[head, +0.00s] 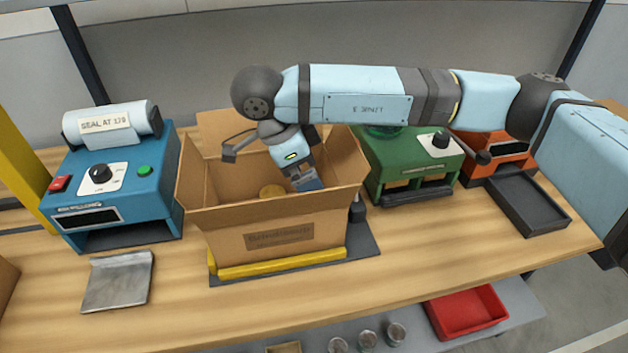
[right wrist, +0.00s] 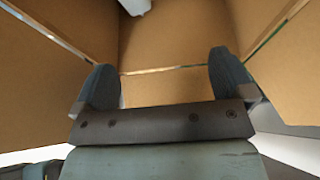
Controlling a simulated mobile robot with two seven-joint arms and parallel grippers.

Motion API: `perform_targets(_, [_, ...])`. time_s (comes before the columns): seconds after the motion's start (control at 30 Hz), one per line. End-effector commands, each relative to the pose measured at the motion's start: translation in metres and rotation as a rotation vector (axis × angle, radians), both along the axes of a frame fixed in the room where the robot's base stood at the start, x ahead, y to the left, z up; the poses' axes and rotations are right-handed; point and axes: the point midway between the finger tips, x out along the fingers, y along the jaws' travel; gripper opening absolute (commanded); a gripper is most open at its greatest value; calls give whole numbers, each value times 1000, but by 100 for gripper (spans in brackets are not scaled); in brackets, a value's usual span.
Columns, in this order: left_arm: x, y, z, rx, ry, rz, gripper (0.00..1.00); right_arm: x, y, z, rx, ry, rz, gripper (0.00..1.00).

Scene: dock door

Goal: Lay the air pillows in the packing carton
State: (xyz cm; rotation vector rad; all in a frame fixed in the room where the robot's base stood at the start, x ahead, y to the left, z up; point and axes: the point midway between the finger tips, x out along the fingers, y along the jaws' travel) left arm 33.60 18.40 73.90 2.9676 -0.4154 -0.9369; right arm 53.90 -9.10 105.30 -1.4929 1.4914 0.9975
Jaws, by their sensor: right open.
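The packing carton (head: 225,235) stands open on the table with its flaps up. My right gripper (head: 307,183) reaches down into its right half from above. In the right wrist view, the gripper (right wrist: 163,85) has its two dark fingers wide apart, with nothing seen held between them. Tan carton walls (right wrist: 170,40) surround it there. A small white thing (right wrist: 135,5) shows at the top edge of that view; I cannot tell what it is. I cannot clearly make out any air pillow. My left gripper is not in view.
A blue sealing machine (head: 120,190) stands left, a metal plate (head: 118,281) before it. A green machine (head: 412,165) and an orange one (head: 495,150) stand right, near a dark tray (head: 530,203). A yellow bar (head: 282,264) edges the carton's front. A red bin (head: 467,312) sits below.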

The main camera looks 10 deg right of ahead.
Motion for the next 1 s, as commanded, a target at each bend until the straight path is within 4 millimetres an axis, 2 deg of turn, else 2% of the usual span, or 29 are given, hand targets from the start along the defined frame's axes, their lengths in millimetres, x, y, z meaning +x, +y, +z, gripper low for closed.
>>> perform_targets(0.03, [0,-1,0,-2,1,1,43,0,6,13,1,-4,3,99])
perform_targets(0.2, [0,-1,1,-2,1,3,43,0,18,44,0,-4,2,99])
perform_targets(0.4, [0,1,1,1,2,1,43,0,26,64,1,-1,0,99])
perform_targets(0.83, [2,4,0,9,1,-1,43,-1,29,67,14,7,-2,99])
perform_targets(0.93, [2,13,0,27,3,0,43,-7,40,65,104,51,-23,99])
perform_targets(1.0, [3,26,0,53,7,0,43,-17,56,66,234,117,-61,99])
